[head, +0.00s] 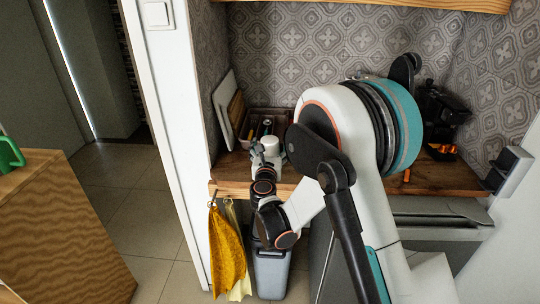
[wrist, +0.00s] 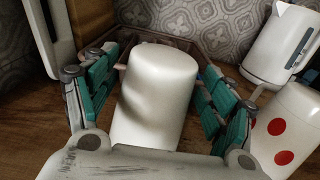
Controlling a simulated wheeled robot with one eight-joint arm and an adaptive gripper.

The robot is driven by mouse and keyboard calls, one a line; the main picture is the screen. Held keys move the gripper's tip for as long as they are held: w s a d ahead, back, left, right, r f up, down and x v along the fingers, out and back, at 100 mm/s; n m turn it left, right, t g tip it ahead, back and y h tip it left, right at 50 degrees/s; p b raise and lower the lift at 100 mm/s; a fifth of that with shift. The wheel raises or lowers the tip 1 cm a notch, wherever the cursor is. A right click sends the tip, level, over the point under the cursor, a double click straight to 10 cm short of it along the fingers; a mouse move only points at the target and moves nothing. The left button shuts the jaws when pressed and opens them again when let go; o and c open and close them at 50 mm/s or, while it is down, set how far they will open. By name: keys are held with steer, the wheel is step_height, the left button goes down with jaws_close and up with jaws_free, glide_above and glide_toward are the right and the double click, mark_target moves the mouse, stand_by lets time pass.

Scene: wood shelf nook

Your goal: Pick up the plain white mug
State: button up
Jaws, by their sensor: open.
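The plain white mug (wrist: 155,95) stands upright on the wooden surface in the middle of the wrist view. Its side is smooth and unmarked. A small brownish piece shows at its upper left edge; I cannot tell whether it is the handle. My gripper (wrist: 158,72) is open, with its teal-padded fingers on the left and right of the mug. Gaps seem to show on both sides. The mug's lower part is hidden behind my gripper's body. In the head view my arm reaches over the counter, and the mug there is hard to tell from my gripper.
A white mug with red dots (wrist: 285,130) stands close to the right finger. A white kettle (wrist: 280,42) is behind it. A crate (head: 262,122) and leaning boards (head: 229,108) stand at the back left. A black machine (head: 440,115) is at the right. Yellow cloths (head: 228,255) hang in front.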

steer(key=shift+w, duration=0.75)
steer(key=c, duration=1.4)
steer(key=shift+c, duration=0.3)
steer(key=shift+r, duration=0.2)
